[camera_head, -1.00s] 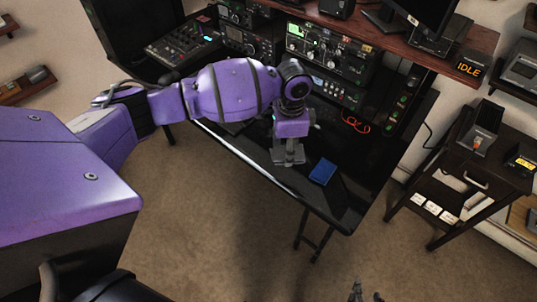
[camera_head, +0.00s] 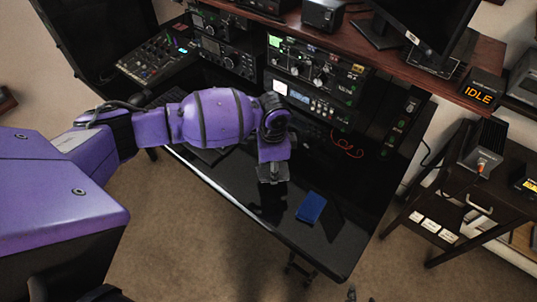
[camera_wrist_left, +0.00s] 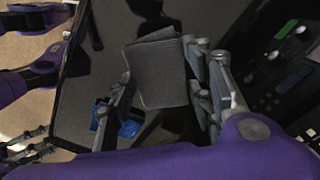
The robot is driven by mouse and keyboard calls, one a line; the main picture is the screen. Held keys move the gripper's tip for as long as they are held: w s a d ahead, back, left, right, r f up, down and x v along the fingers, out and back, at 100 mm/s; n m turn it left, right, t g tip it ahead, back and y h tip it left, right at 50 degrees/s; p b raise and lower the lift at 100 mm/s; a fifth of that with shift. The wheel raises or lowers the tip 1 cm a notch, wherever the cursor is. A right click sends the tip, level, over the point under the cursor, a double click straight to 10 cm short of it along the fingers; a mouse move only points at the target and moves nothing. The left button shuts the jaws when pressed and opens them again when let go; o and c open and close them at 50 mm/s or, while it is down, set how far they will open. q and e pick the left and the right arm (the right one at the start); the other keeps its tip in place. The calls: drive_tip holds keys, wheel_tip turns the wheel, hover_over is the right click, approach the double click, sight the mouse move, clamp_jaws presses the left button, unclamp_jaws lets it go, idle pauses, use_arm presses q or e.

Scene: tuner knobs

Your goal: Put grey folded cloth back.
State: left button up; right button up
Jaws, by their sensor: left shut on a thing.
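The grey folded cloth (camera_wrist_left: 158,72) is between the fingers of my left gripper (camera_wrist_left: 160,95) in the left wrist view, held over the dark desk (camera_wrist_left: 85,85). The gripper is shut on it. In the head view my left gripper (camera_head: 272,180) points down over the front part of the desk (camera_head: 235,180), left of a blue folded cloth (camera_head: 311,207). The grey cloth cannot be made out clearly there. Grey fingers of my right gripper (camera_wrist_left: 25,145) show at the left wrist view's lower left; their opening is unclear.
Radio units (camera_head: 315,75) line the back of the desk, with a red cable (camera_head: 347,147) before them. A mixer (camera_head: 157,55) stands at the left. A wooden shelf (camera_head: 390,55) overhangs the back. A dark cart (camera_head: 480,190) stands right. The desk's front is mostly clear.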

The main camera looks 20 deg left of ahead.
use_arm(q)
drive_tip(key=f, duration=0.2)
drive_tip(key=w+f+b, duration=0.1)
drive_tip(key=f, duration=0.1)
drive_tip(key=shift+a+f+b, duration=0.1)
drive_tip(key=shift+f+b, duration=0.2)
drive_tip(key=shift+f, duration=0.05)
drive_tip(key=shift+s+r, duration=0.15)
drive_tip(key=shift+r, duration=0.2)
drive_tip(key=shift+c, duration=1.1)
drive_tip(key=shift+s+r, duration=0.1)
drive_tip(key=shift+w+f, duration=0.2)
drive_tip(key=shift+f, duration=0.05)
drive_tip(key=o, duration=1.2)
drive_tip(key=shift+r, duration=0.1)
wheel_tip(320, 180, up, 11)
drive_tip(key=shift+r+p, duration=0.2)
drive_tip(key=shift+p, duration=0.35)
drive_tip(key=shift+r, duration=0.4)
use_arm(e)
drive_tip(key=shift+w+f, duration=0.1)
drive_tip(key=shift+f, duration=0.4)
